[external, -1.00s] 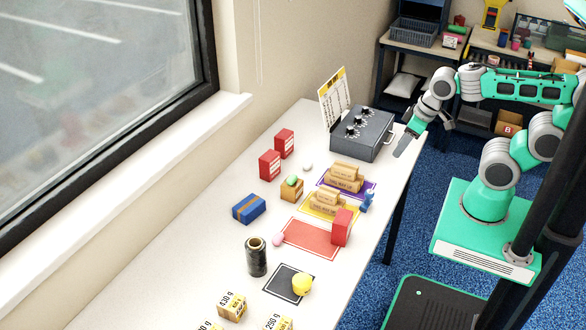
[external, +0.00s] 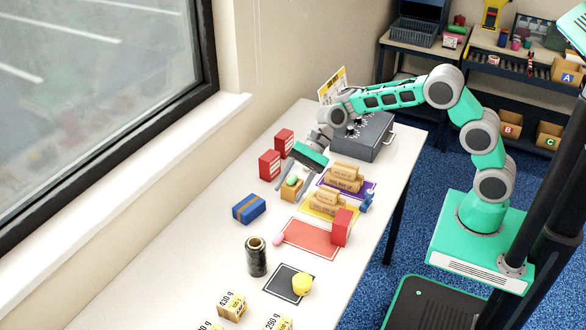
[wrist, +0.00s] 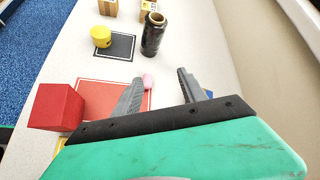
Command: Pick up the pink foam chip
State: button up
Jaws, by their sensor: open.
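The pink foam chip (external: 278,239) lies on the white table at the left edge of the red mat (external: 311,238). In the wrist view the pink foam chip (wrist: 149,80) shows beyond my fingers, close to the left fingertip in the picture. My gripper (external: 281,188) is over the table near the small box with the green chip (external: 292,181), some way behind the pink chip. In the wrist view my gripper (wrist: 160,77) is open, with nothing held between its fingers.
A blue box (external: 249,208), a dark film roll (external: 256,257) and a red block (external: 342,227) stand around the pink chip. A yellow piece (external: 302,284) sits on the black mat. Red boxes (external: 270,164) and a grey control box (external: 372,135) stand farther back.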

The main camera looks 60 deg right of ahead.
aim_at(279, 235)
jog(key=a+f+m+y, duration=0.1)
jog(key=f, duration=0.2)
jog(key=a+f+m+g+y, duration=0.1)
jog(key=f, duration=0.3)
jog(key=a+f+m+y, duration=0.1)
jog(key=f+m, duration=0.1)
jog(key=f, duration=0.2)
jog(key=shift+a+g, duration=0.25)
jog(key=shift+g, duration=0.15)
jog(key=x, duration=0.5)
jog(key=shift+f+p, duration=0.15)
jog(key=shift+p, duration=0.2)
grip_shut()
